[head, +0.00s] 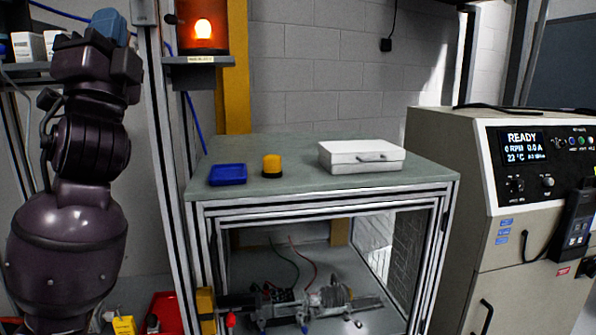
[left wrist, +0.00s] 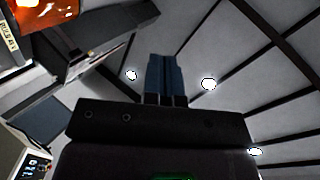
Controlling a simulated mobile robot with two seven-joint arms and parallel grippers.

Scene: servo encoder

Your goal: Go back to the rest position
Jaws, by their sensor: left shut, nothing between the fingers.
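My left arm stands upright at the left edge of the head view. My left gripper (head: 110,24) is at its top, with its blue fingers pointing up and away from the bench. In the left wrist view the two blue fingers (left wrist: 166,75) lie together, shut and empty, against the ceiling. My right gripper is not in view.
A green-topped bench (head: 300,194) holds a blue tray (head: 227,175), a yellow-orange cap (head: 271,166) and a white case (head: 361,156). A mechanical assembly (head: 310,303) lies inside the frame below. A lit orange lamp (head: 203,30) and post stand right of my arm. A control cabinet (head: 470,190) stands right.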

